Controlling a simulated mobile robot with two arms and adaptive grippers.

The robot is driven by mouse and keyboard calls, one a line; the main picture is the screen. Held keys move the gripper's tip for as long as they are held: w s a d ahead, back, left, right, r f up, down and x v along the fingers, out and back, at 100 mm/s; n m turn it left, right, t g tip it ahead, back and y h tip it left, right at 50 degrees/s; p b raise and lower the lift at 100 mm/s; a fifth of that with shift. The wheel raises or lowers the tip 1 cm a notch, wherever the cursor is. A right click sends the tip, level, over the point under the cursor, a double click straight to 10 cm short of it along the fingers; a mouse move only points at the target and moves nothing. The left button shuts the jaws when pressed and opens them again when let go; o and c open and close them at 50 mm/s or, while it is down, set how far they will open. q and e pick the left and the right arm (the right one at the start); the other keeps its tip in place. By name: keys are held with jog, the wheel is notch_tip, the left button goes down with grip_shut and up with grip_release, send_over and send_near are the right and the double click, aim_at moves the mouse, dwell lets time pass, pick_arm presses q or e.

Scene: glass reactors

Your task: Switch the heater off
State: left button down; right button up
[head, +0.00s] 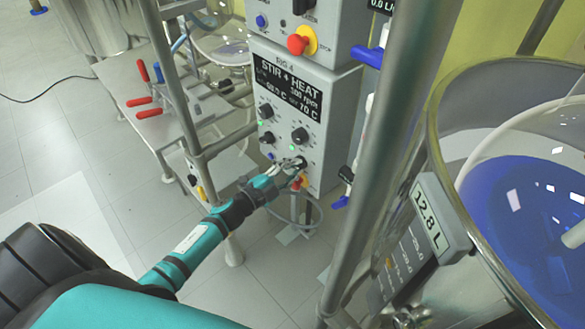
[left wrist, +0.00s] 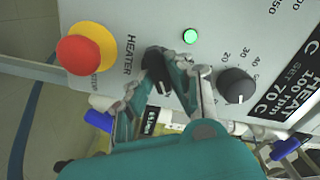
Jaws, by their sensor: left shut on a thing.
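The grey stir and heat control box (head: 335,100) hangs on the frame in the head view. Its display (head: 286,88) reads a set value of 70 C. In the left wrist view the black heater switch (left wrist: 153,60) sits beside the printed word HEATER, and a green lamp (left wrist: 190,36) near it is lit. My left gripper (head: 290,166) is at the lower part of the panel. In the left wrist view its fingers (left wrist: 172,70) are closed on the switch and partly hide it. My right gripper is not in view.
A red stop button (left wrist: 78,55) on a yellow collar is close beside the switch. A black dial (left wrist: 235,85) is on the other side. A steel post (head: 375,150) and a vessel of blue liquid (head: 530,210) stand to the right in the head view.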

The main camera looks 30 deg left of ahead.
pick_arm(q)
jog(key=shift+a+n+p, duration=0.2)
jog(key=shift+n+p, duration=2.35)
jog(key=shift+n, duration=3.45)
jog(key=c, duration=1.3)
grip_release()
jog(key=shift+r, duration=0.1)
jog(key=shift+o, duration=0.2)
jog(key=v, duration=1.2)
jog(key=shift+w, duration=0.1)
